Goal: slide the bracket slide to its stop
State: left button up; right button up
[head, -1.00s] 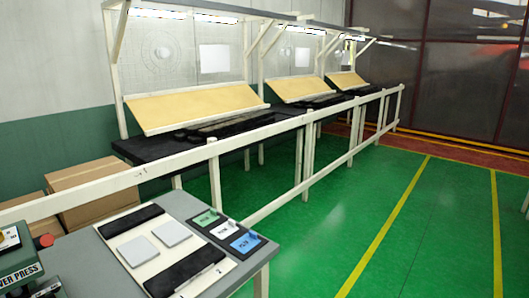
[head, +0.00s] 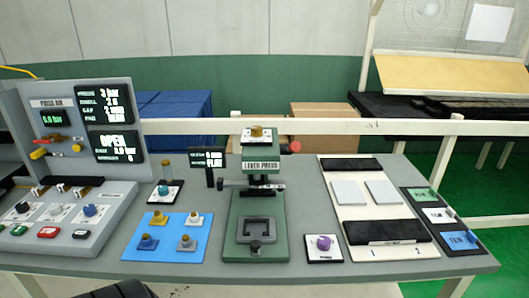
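The green lever press (head: 257,210) stands on the grey bench in the middle of the head view. In its base lies a dark grey U-shaped bracket piece (head: 256,228), with a dark knob (head: 255,246) at its front edge. This looks like the bracket slide, but no label on it can be read. The piece sits toward the front of the press base, below the press head. How far it is from any stop cannot be told. Neither of my grippers can be made out in the view.
A grey control panel (head: 75,130) stands at the left. A blue mat (head: 165,250) with several knobbed pieces lies left of the press. A purple knob (head: 323,243) sits to its right, then a cream board (head: 350,210) with grey pads. A white rail (head: 330,127) runs behind.

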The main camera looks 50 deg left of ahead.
aim_at(256, 230)
jog(key=u, duration=1.55)
